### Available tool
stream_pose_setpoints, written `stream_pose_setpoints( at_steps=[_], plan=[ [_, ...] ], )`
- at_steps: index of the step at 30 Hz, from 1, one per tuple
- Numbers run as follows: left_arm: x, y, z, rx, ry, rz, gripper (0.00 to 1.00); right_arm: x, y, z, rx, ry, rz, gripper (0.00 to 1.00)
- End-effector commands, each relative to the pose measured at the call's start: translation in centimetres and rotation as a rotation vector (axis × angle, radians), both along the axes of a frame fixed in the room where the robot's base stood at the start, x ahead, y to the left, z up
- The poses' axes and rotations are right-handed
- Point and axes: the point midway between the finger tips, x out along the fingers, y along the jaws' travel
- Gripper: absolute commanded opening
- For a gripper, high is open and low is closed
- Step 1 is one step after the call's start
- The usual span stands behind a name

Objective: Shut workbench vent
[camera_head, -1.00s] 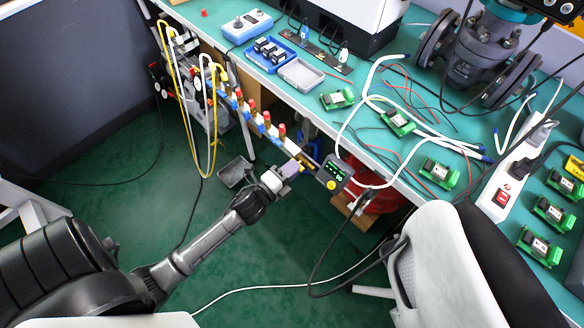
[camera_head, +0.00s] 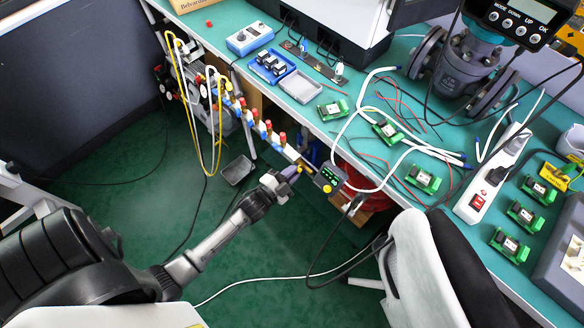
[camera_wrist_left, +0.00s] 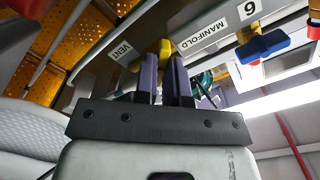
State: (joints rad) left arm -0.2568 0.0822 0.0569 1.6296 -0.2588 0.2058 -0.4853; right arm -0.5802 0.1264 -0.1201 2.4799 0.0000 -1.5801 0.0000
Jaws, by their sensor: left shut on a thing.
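The vent valve's yellow handle (camera_wrist_left: 165,47) sits beside the VENT label (camera_wrist_left: 122,50) on the rail under the workbench. In the left wrist view the purple fingers of my left gripper (camera_wrist_left: 165,70) are closed around the handle's near part; their tips partly hide it. In the head view my left gripper (camera_head: 291,173) is at the near end of the manifold rail (camera_head: 284,152), just left of a small black box with a green display (camera_head: 328,177). The valve body behind the fingers is mostly hidden. My right gripper is not in view.
A blue valve handle (camera_wrist_left: 262,46) stands right of the MANIFOLD label (camera_wrist_left: 207,34). Several red-capped valves line the rail. The green workbench (camera_head: 300,112) runs above it, with cables hanging near the display box. A chair (camera_head: 415,262) stands at the lower right.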

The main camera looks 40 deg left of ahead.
Motion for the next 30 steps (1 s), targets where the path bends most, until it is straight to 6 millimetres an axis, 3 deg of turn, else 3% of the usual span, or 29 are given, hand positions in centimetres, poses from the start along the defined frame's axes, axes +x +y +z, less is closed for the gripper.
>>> stream_pose_setpoints(
  at_steps=[1,12,30],
  plan=[
    [0.0,0.0,0.4,-0.045,0.004,0.0,0.0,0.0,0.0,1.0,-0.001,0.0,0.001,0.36],
    [0.0,0.0,0.3,-0.392,0.01,0.0,0.0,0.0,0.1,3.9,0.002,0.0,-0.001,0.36],
    [0.0,0.0,0.0,-0.784,0.016,-0.001,0.0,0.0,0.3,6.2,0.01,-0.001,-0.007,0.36]
  ],
)
